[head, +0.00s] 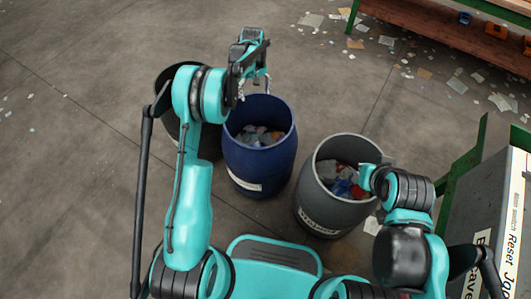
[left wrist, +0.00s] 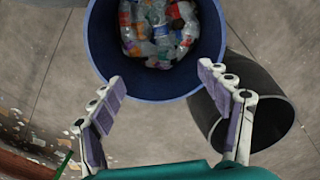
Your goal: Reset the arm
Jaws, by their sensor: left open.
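My left arm reaches up from the lower left in the head view, with my left gripper (head: 252,86) above the blue barrel (head: 258,167). In the left wrist view the left gripper (left wrist: 163,85) is open, its two fingers wide apart with nothing between them. The blue barrel's rim (left wrist: 97,50) lies beyond the fingertips, with clear plastic bottles (left wrist: 157,30) inside. My right arm is bent at the right in the head view, in front of the grey barrel (head: 318,213). My right gripper is not clearly seen.
A black barrel (head: 171,76) stands left of the blue one, partly behind my left arm. The grey barrel holds mixed waste. A green-framed belt unit (head: 500,215) stands at the right. A brown bench (head: 440,28) and scattered paper are at the upper right.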

